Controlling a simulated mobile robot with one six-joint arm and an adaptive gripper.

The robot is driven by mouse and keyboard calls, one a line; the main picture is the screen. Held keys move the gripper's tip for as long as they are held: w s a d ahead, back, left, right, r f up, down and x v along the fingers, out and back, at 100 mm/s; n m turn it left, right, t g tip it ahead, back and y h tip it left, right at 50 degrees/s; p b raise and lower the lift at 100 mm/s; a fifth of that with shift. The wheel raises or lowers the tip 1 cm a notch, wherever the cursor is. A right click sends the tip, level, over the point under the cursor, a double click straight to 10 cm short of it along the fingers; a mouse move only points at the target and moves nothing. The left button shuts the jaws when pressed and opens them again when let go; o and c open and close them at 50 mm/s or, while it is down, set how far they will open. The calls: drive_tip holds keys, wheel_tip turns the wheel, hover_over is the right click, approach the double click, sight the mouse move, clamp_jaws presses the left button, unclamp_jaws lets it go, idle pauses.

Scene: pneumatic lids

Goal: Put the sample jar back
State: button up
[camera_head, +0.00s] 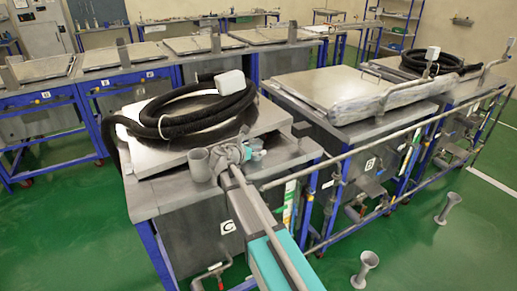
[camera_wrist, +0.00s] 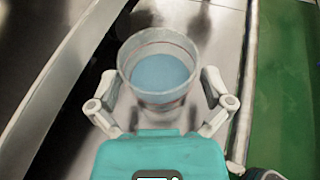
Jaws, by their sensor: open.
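The sample jar (camera_wrist: 158,85) is a clear, round, open-topped vessel with a thin red line and blue contents, seen from above in the wrist view. It stands on a grey metal surface. My gripper (camera_wrist: 160,100) is open, with one finger on each side of the jar; I cannot tell whether they touch it. In the head view, my gripper (camera_head: 238,153) is over the right part of the top of the tank marked C (camera_head: 229,227). A small pale blue-white spot beside it may be the jar, mostly hidden.
A grey upright cylinder (camera_head: 199,164) stands just left of my gripper. A black coiled hose (camera_head: 180,116) lies on the tank's lid behind it. A pipe rail (camera_head: 345,158) runs along the right side. Funnel-shaped stands (camera_head: 366,270) are on the green floor.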

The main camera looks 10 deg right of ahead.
drive_tip(key=shift+r, duration=0.2)
drive_tip(key=p+v, duration=0.3)
drive_tip(key=v, duration=0.9)
drive_tip(key=shift+p, duration=0.4)
drive_tip(key=shift+s+d+f, duration=0.1)
drive_tip(key=shift+d+f, duration=0.05)
drive_tip(key=s+d+f+m+g+y, duration=0.3)
drive_tip(key=s+d+f+m+g, duration=0.2)
drive_tip(key=s+d+f+m, duration=0.5)
drive_tip(key=s+f+m+g+y, duration=0.3)
drive_tip(key=s+m+y, duration=0.5)
drive_tip(key=s+m, duration=0.4)
drive_tip(key=shift+m+g, duration=0.7)
drive_tip(key=shift+m, duration=1.3)
